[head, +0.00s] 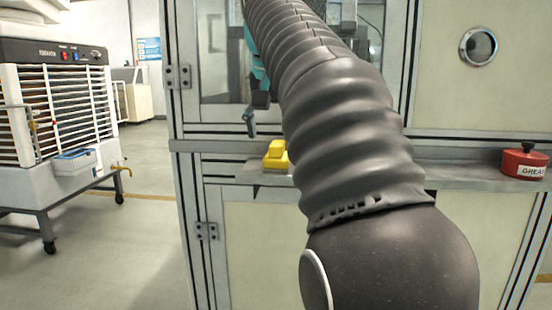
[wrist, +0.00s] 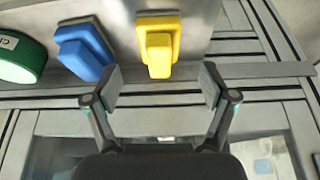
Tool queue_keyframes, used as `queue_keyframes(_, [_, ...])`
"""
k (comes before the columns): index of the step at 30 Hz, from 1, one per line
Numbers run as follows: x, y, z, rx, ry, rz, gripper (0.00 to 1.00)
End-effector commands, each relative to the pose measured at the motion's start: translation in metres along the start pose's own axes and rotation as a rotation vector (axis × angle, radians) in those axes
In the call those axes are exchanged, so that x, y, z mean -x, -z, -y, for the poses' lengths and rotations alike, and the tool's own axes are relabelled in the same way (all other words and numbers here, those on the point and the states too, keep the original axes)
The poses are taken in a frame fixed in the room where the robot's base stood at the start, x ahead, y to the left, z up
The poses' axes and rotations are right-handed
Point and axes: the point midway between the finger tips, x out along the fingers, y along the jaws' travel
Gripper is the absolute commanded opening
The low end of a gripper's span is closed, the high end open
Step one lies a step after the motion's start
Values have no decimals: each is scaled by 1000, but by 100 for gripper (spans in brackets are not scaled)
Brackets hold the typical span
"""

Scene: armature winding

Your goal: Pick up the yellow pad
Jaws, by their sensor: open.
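The yellow pad (wrist: 159,52) lies on a grey metal shelf, with a smaller raised yellow block on top. In the wrist view it is ahead of my gripper (wrist: 160,88), roughly centred between the two fingers. The fingers are spread apart and nothing is between them. In the head view the yellow pad (head: 276,155) sits on the shelf just left of my arm. There one finger of my gripper (head: 250,122) shows above and left of the pad; the rest is hidden behind my arm.
A blue pad (wrist: 84,50) lies left of the yellow one, close to the left finger. A green round container (wrist: 20,58) stands further left. A red grease can (head: 524,162) stands on the shelf (head: 455,172) at right. Cabinet frame bars run along the shelf's edge.

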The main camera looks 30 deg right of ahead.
Motion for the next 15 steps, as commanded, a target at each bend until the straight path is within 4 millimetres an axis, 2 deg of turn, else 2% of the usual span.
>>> queue_keyframes(5, [-8, -1, 0, 0, 0, 0, 83])
queue_keyframes(15, [-53, -1, -1, 0, 0, 1, 83])
